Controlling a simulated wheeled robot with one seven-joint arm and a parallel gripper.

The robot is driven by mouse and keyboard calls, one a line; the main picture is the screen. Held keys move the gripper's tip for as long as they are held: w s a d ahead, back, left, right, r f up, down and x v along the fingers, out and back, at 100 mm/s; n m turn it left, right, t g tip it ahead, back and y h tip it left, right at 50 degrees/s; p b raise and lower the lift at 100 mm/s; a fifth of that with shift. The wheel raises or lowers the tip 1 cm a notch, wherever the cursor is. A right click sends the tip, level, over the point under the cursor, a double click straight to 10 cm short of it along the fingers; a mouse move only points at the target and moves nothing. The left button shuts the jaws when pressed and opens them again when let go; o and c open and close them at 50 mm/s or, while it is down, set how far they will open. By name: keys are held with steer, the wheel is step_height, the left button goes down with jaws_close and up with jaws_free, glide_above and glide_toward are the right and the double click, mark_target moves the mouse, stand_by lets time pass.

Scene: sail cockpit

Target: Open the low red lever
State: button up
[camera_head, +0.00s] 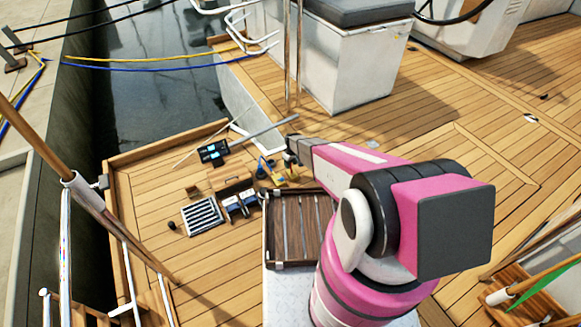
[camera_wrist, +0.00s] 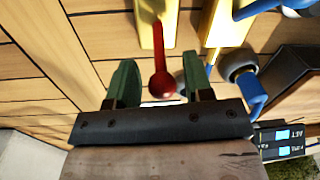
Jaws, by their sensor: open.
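The low red lever (camera_wrist: 164,50) shows in the wrist view as a slim red shaft with a round ball knob. It lies along a yellow part (camera_wrist: 149,20). My gripper (camera_wrist: 160,68) is open, with one green finger on each side of the lever near the knob. I see no clear contact between the fingers and the lever. In the head view my gripper (camera_head: 291,158) is small, at the end of my arm above the deck fittings. The red lever cannot be made out there.
Blue-handled fittings (camera_wrist: 251,95) and a second yellow part (camera_wrist: 226,25) stand close on the right in the wrist view. A display box (camera_head: 213,151) with a long pole lies nearby. A slatted wooden tray (camera_head: 300,228) and a grille (camera_head: 202,216) sit nearer. Open deck lies right.

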step_height(320, 180, down, 2)
steer(key=shift+f, duration=0.1)
jaws_close()
steer(key=shift+w+a+f+g+h, duration=0.3)
steer(key=shift+w+g, duration=0.2)
steer(key=shift+g, duration=0.3)
steer(key=shift+w+g+h, duration=0.15)
steer(key=shift+g+h, duration=0.15)
steer(key=shift+g, duration=0.3)
